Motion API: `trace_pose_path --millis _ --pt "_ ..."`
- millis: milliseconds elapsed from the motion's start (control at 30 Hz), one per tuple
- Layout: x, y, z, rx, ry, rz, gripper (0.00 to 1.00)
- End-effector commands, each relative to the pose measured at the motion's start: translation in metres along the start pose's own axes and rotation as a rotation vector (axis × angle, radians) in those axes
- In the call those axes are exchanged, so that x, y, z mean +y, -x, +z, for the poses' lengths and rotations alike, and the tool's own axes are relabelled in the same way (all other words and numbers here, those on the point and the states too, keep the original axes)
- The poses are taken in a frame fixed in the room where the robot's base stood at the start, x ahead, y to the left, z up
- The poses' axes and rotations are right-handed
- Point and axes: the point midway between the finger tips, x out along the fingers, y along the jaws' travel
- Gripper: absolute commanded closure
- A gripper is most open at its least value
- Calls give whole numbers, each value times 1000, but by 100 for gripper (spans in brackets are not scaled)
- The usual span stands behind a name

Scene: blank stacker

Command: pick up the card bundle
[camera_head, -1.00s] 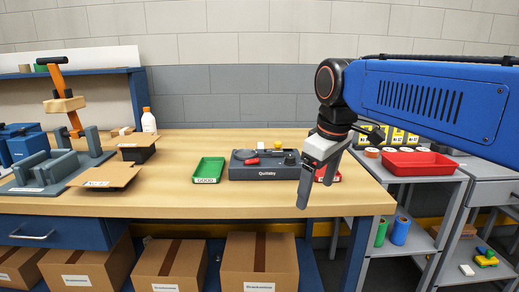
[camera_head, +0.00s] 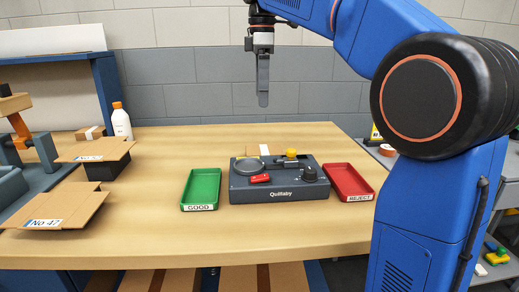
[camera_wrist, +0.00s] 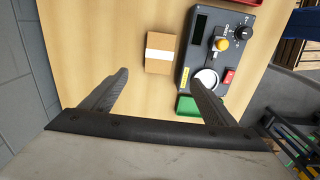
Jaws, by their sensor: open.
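A brown card bundle (camera_wrist: 160,62) with a white band (camera_wrist: 160,47) lies on the table beside the grey device, ahead of my fingertips in the wrist view. In the head view the bundle (camera_head: 252,152) is partly hidden behind the device. My gripper (camera_wrist: 160,77) is open and empty, its two fingers wide apart. In the head view my gripper (camera_head: 263,100) points down above the back of the table, over the bundle's area and clear of it. A similar banded brown bundle (camera_head: 90,133) lies at the back left.
The table's front middle is clear.

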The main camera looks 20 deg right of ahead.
Motion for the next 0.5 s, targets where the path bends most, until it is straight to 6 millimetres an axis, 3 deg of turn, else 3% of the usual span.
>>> trace_pose_path --millis 167,500 --pt "3 -5 -2 -2 22 -7 20" --pt "2 -62 -2 -3 20 -8 20"
